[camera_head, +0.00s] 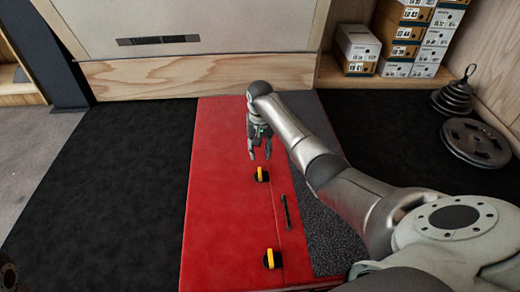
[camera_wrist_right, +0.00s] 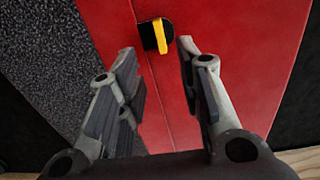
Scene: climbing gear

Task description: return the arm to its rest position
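My right gripper (camera_head: 260,150) hangs over the far part of the red mat (camera_head: 215,190) in the head view. In the right wrist view its two fingers (camera_wrist_right: 160,85) are spread apart with nothing between them. A yellow and black piece (camera_head: 262,174) lies on the mat just nearer than the fingertips; it also shows in the right wrist view (camera_wrist_right: 157,36), beyond the fingers. My right arm reaches in from the lower right. My left gripper is not in view; only a small dark part shows at the lower left corner.
A second yellow and black piece (camera_head: 272,259) and a dark bar (camera_head: 286,212) lie on the mat. Shoe boxes (camera_head: 358,48) stand at the back right. Weight plates (camera_head: 475,142) lie at the right. The black floor (camera_head: 120,190) to the left is clear.

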